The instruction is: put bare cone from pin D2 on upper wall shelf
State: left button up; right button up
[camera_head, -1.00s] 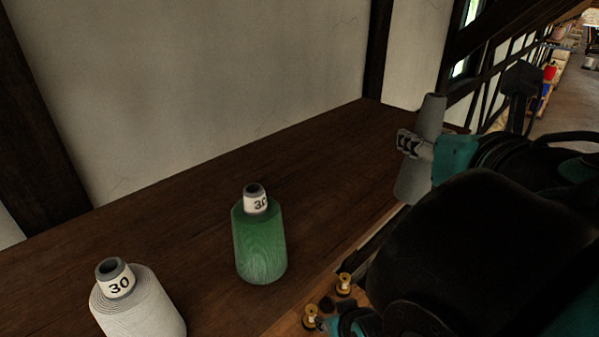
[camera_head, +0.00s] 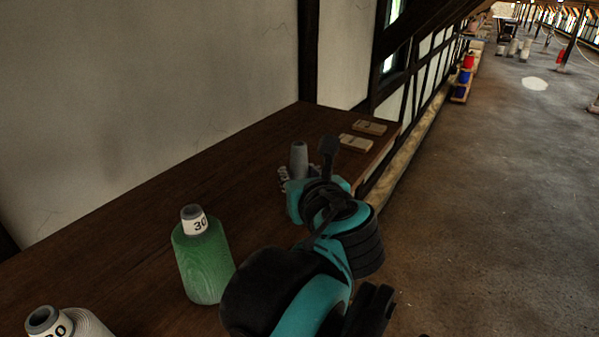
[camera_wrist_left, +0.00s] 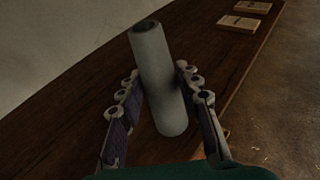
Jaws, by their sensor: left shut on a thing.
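The bare grey cone (camera_head: 299,157) is in my left gripper (camera_head: 297,178), over the far part of the dark wooden wall shelf (camera_head: 155,215). In the left wrist view, the cone (camera_wrist_left: 158,75) stands between the two fingers of the gripper (camera_wrist_left: 156,92), leaning slightly in the picture, with its open narrow end up. I cannot tell whether its base touches the shelf, as the gripper hides it in the head view. My right gripper is not in view.
A green cone (camera_head: 202,265) and a white cone (camera_head: 72,324), both marked 30, stand nearer on the shelf. Two small flat wooden pieces (camera_head: 355,143) (camera_head: 369,127) lie near its far right end. Bare shelf lies between the green cone and my gripper. A plaster wall (camera_head: 160,90) backs it.

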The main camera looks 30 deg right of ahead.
pick_arm(q)
jog(key=o, duration=0.6)
jog(key=shift+f, duration=0.15)
jog(key=shift+c, duration=0.2)
jog(key=o, duration=0.4)
jog(key=shift+o, duration=0.2)
jog(key=shift+r, duration=0.2)
jog(key=b+v, duration=0.1)
jog(key=v, duration=1.1)
